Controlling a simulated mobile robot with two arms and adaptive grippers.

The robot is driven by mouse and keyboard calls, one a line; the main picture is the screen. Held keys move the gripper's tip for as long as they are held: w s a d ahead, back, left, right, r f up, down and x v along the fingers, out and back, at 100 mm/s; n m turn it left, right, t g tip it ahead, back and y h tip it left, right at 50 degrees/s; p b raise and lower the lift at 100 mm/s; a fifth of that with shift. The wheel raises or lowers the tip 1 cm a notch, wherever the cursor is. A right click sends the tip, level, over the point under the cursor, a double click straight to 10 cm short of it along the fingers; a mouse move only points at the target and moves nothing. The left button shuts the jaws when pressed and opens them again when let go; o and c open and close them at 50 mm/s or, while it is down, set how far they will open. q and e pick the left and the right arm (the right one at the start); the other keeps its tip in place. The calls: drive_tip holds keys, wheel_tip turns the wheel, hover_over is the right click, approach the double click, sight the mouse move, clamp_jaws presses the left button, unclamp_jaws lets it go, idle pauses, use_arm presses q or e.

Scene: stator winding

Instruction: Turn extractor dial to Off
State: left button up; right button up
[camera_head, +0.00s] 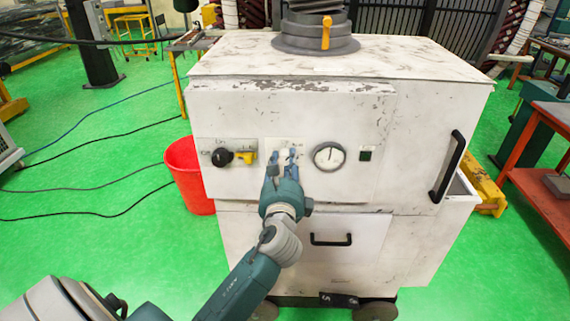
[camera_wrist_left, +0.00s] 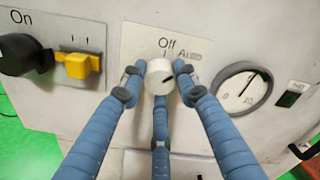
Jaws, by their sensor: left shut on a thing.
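The white extractor cabinet (camera_head: 295,105) stands in front of me with its control panel facing me. My left gripper (camera_head: 282,160) reaches up to the panel, and its blue fingers largely hide the dial in the head view. In the left wrist view the white round dial (camera_wrist_left: 158,78) sits between the fingertips of my left gripper (camera_wrist_left: 157,82), which is shut on it. The "Off" label (camera_wrist_left: 167,42) is above the dial. My right gripper is not in view.
Left of the dial are a black knob (camera_wrist_left: 22,55) marked "On" and a yellow switch (camera_wrist_left: 78,65). Right of it are a round gauge (camera_head: 328,157) and a small dark green indicator (camera_head: 366,154). A red bucket (camera_head: 185,175) stands at the cabinet's left; cables cross the green floor.

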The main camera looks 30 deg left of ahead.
use_arm(q)
drive_tip(key=n, duration=0.2)
drive_tip(key=n+b, duration=0.1)
drive_tip(key=n, duration=0.2)
drive_tip(key=shift+a+r+n+b, duration=0.2)
drive_tip(key=shift+r+n+b, duration=0.1)
drive_tip(key=shift+r+b, duration=0.1)
drive_tip(key=shift+f+n+b, duration=0.1)
drive_tip(key=shift+n+b, duration=0.45)
drive_tip(key=shift+n, duration=1.25)
drive_tip(key=o, duration=1.2)
drive_tip(key=shift+c, duration=0.2)
drive_tip(key=shift+s+a+f, duration=0.15)
drive_tip(key=shift+s+f, duration=0.05)
drive_tip(key=shift+s+d+f, duration=0.15)
drive_tip(key=shift+s+d, duration=0.2)
drive_tip(key=shift+d, duration=0.05)
drive_tip(key=v, duration=0.6)
drive_tip(key=shift+s, duration=0.25)
